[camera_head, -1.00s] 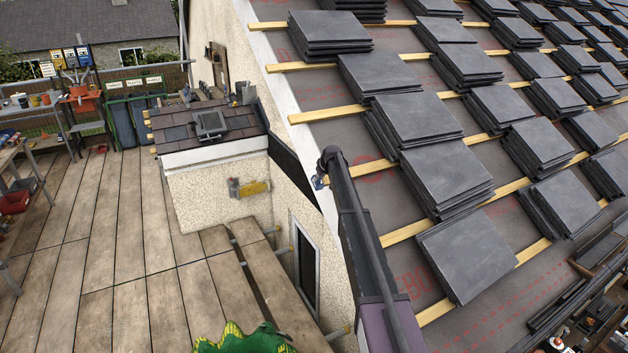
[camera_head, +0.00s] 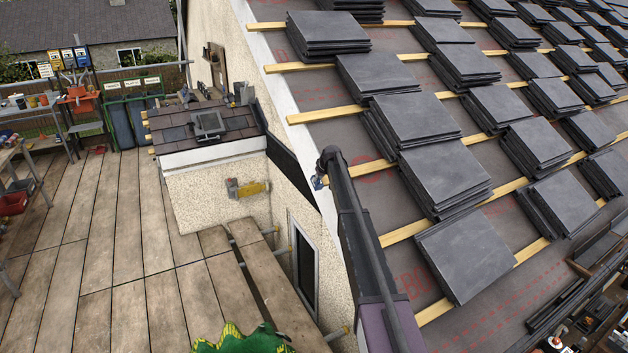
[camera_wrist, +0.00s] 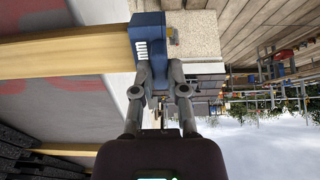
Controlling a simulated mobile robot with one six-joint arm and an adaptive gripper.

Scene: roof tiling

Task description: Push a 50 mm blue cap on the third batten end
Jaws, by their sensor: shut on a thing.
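My gripper (camera_wrist: 160,88) is shut on a blue cap (camera_wrist: 147,40) with white marks on its side. In the wrist view the cap is at the end of a wooden batten (camera_wrist: 70,54); the two appear to touch, and how far the cap sits over the end is hidden. In the head view the cap (camera_head: 317,183) is a small blue patch at the roof's left edge, beside the end of the third batten (camera_head: 328,169) up from the eaves. My arm covers part of this edge and the fingertips are hard to make out there.
Stacks of dark slates (camera_head: 445,178) lie across the battens to the right. The white roof edge (camera_head: 318,170) runs down beside the batten ends. A scaffold deck of boards (camera_head: 120,230) lies below left. A small tiled roof (camera_head: 205,122) stands behind.

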